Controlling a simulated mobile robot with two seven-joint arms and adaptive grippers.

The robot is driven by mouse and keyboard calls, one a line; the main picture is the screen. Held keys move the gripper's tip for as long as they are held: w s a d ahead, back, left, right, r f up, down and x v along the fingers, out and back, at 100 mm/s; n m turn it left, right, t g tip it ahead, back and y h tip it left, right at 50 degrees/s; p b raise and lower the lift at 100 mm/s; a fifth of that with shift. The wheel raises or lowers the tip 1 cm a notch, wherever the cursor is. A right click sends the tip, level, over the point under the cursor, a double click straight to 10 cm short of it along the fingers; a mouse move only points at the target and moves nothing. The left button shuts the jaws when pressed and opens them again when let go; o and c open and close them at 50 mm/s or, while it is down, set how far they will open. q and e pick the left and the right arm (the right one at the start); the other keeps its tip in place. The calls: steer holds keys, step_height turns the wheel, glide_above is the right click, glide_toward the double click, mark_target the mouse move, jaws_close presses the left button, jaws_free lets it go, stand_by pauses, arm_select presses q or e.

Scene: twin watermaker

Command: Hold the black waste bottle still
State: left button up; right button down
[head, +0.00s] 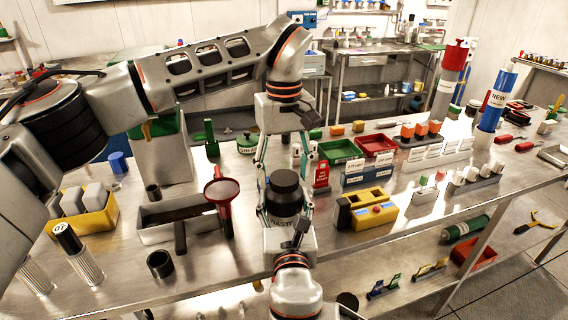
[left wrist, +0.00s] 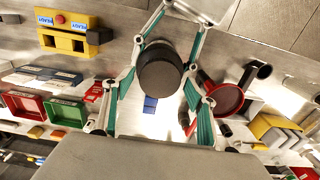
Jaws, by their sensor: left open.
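The black waste bottle (head: 286,203) stands upright near the table's front edge, with a wide black cap and a white WASTE label on its lower front. In the left wrist view its round dark top (left wrist: 160,72) lies between teal-lined fingers. My left gripper (head: 285,172) points down from above the bottle and is open, its fingers apart on either side of the top. My right gripper (head: 286,213) comes from the near side, with its fingers beside the bottle's body. Whether these fingers press on the bottle is hidden.
A red funnel (head: 222,190) and a grey tray (head: 160,221) are close on the left. A yellow-black block (head: 368,210) stands to the right. Green (head: 340,148) and red (head: 375,142) bins are behind. Some bare tabletop lies right of the bottle.

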arm_select(q)
steer(key=c, duration=1.2)
steer(key=shift+o, duration=0.2)
